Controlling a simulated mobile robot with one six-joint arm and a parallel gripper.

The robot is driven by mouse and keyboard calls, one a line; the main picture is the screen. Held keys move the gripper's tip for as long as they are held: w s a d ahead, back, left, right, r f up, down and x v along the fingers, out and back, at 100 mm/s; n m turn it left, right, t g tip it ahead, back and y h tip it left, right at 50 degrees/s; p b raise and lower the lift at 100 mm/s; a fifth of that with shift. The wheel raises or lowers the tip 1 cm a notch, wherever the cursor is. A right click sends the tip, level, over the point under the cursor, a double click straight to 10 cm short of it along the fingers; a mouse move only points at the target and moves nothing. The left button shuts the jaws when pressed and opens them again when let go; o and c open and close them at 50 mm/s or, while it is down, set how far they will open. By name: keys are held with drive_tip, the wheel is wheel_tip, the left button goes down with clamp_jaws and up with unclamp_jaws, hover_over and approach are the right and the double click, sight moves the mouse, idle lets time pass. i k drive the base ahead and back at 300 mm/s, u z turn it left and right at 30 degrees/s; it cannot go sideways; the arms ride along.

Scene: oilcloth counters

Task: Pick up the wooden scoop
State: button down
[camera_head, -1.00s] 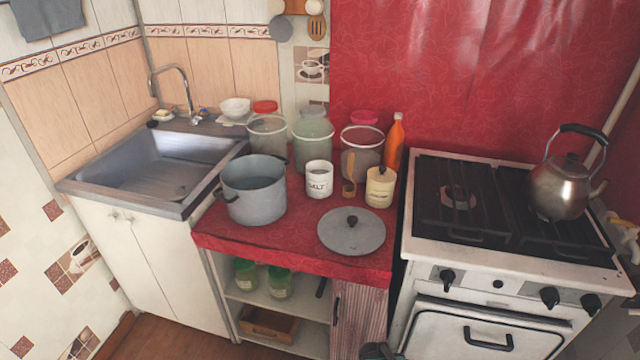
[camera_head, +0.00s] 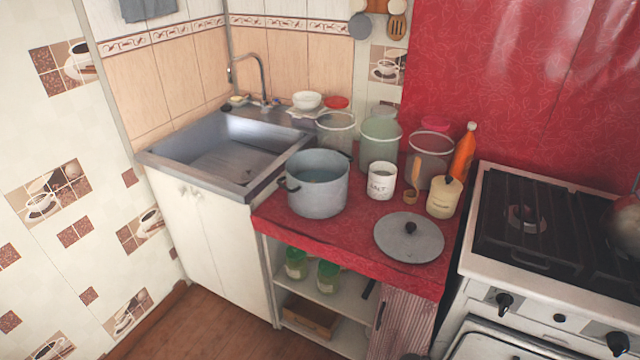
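The wooden scoop (camera_head: 415,174) is a small brown piece on the red counter (camera_head: 340,237), between the white salt canister (camera_head: 382,181) and the cream jar (camera_head: 444,198). Its handle points up and its rounded bowl is at the bottom. It appears to lean near the glass jar with the red lid (camera_head: 430,157) behind it; I cannot tell whether they touch. My gripper is not in view.
A grey pot (camera_head: 317,186) stands left of the canister. A flat lid (camera_head: 409,238) lies in front of the scoop. An orange bottle (camera_head: 464,152) stands behind the cream jar. The stove (camera_head: 545,235) is at right, the sink (camera_head: 228,152) at left.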

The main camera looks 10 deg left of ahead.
sight(414, 180)
drive_tip(key=k, duration=1.35)
drive_tip(key=u, duration=0.1)
drive_tip(key=i, duration=0.55)
drive_tip(key=u, duration=0.65)
drive_tip(key=i, duration=1.2)
drive_tip(key=u, duration=0.4)
